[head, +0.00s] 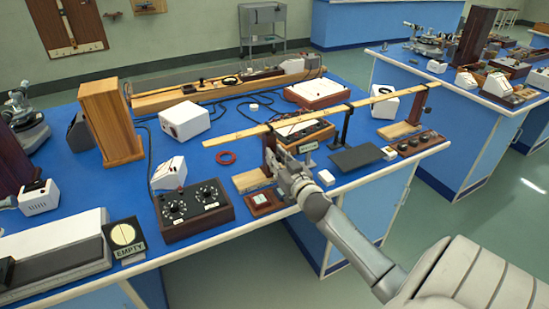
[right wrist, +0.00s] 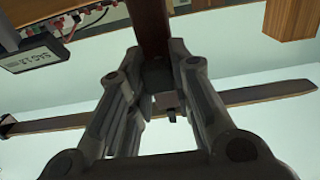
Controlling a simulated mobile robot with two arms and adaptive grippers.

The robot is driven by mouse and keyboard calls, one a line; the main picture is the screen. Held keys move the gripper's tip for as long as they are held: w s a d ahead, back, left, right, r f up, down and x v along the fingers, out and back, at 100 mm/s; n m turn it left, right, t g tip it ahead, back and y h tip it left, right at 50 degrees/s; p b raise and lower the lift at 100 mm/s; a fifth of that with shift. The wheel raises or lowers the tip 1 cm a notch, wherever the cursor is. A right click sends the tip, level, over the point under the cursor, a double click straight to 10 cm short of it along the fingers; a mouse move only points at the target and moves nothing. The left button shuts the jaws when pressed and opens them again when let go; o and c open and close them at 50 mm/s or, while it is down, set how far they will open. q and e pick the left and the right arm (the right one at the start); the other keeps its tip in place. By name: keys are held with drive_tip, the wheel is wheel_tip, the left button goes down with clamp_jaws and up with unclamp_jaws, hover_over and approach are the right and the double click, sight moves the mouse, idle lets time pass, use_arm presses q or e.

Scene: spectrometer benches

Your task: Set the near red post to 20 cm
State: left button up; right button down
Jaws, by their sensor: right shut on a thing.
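The near red post (head: 269,148) is a dark red-brown upright on a pale wooden base (head: 252,180) near the front edge of the blue bench. My right gripper (head: 279,167) is shut on it; in the right wrist view the post (right wrist: 153,25) runs between the two fingers (right wrist: 158,76). A long wooden rule (head: 240,135) stretches from beside this post to a far red post (head: 421,99) at the right. The rule also shows behind the fingers in the right wrist view (right wrist: 55,122). Its scale marks are too small to read. My left gripper is out of view.
A dial box (head: 195,209) and a small red-brown block (head: 264,202) stand left of and below the gripper. A black stand (head: 346,125) is under the rule's middle. A dark flat plate (head: 355,159) and a small white block (head: 326,177) lie to the right.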

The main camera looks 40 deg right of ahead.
drive_tip(key=c, duration=1.3)
unclamp_jaws()
drive_tip(key=shift+d, duration=0.1)
drive_tip(key=shift+s, duration=0.1)
drive_tip(key=v, duration=1.2)
